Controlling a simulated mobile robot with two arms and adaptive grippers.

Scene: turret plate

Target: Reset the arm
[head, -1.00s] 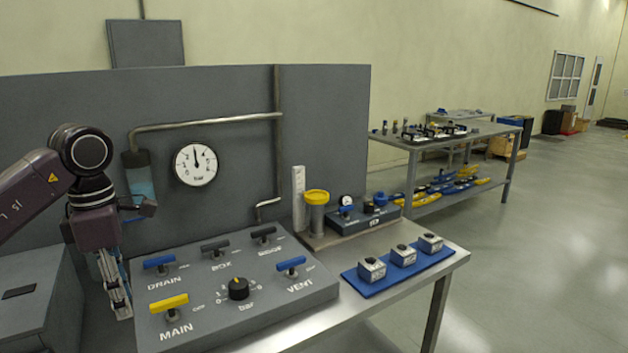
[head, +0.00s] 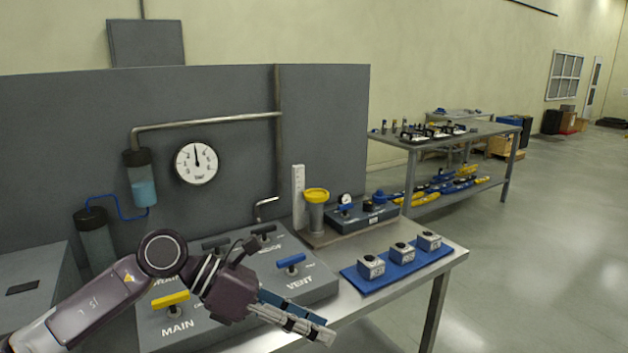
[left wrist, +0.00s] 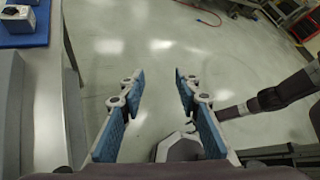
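My left arm reaches in from the lower left of the head view, in front of the grey control panel (head: 215,323). My left gripper (head: 318,332) points right and down near the table's front edge. In the left wrist view my left gripper (left wrist: 156,84) is open, with its two blue-padded fingers apart and only floor between them. My right gripper does not show in the head view. A dark arm link of mine shows at the right of the left wrist view, but no right gripper can be made out.
The panel carries a yellow MAIN handle (head: 171,300) and a blue VENT handle (head: 291,260); my arm partly covers others. A blue mat (head: 397,266) with three grey boxes lies at the table's right. Open floor (head: 535,260) stretches beyond.

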